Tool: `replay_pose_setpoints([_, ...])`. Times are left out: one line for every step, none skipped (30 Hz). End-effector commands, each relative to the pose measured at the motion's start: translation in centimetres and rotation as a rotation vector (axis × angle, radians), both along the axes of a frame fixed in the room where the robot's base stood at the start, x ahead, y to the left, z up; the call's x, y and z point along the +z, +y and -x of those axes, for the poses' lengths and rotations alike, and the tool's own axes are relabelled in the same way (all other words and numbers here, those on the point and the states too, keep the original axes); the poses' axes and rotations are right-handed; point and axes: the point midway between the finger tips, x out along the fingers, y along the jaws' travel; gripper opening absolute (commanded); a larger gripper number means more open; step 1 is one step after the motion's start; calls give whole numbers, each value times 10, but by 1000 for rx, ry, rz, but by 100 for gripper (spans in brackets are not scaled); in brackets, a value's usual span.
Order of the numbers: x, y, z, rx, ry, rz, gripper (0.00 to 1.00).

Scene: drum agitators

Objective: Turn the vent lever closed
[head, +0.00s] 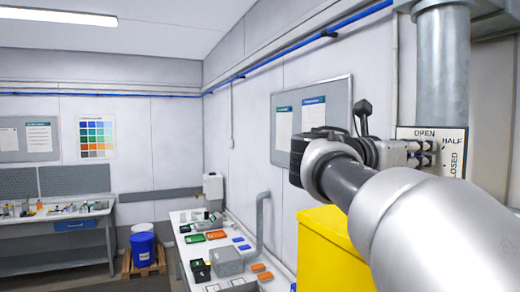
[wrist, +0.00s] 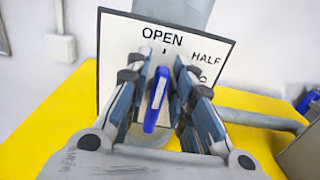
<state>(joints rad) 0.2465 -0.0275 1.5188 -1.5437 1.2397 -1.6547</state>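The vent lever (wrist: 157,98) is a blue handle in front of a white label plate (wrist: 118,62) marked OPEN and HALF in the wrist view. Its upper end lies below the small black mark under OPEN. My gripper (wrist: 160,62) has one finger on each side of the lever, with gaps showing, so it looks open. In the head view the plate (head: 457,134) also reads CLOSED down its right side. There my gripper (head: 432,152) is in front of the plate, and my arm hides the lever.
A grey duct (head: 443,65) rises above the plate. A yellow cabinet (head: 322,240) stands below. A workbench (head: 178,228) with trays and boxes lies left along the wall. A blue drum (head: 144,250) stands on a pallet farther back.

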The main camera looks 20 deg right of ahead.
Motion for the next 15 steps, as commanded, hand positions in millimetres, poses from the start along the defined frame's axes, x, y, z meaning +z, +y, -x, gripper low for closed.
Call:
replay_pose_setpoints([0,0,0,0,0,0,16])
replay_pose_setpoints([0,0,0,0,0,0,14])
replay_pose_setpoints([0,0,0,0,0,0,11])
replay_pose_setpoints([0,0,0,0,0,0,9])
replay_pose_setpoints([0,0,0,0,0,0,7])
replay_pose_setpoints([0,0,0,0,0,0,4])
replay_pose_setpoints([0,0,0,0,0,0,2])
replay_pose_setpoints([0,0,0,0,0,0,0])
replay_pose_setpoints([0,0,0,0,0,0,0])
replay_pose_setpoints([0,0,0,0,0,0,0])
replay_pose_setpoints([0,0,0,0,0,0,0])
replay_pose_setpoints([0,0,0,0,0,0,0])
replay_pose_setpoints([0,0,0,0,0,0,0])
replay_pose_setpoints([0,0,0,0,0,0,0])
replay_pose_setpoints([0,0,0,0,0,0,0])
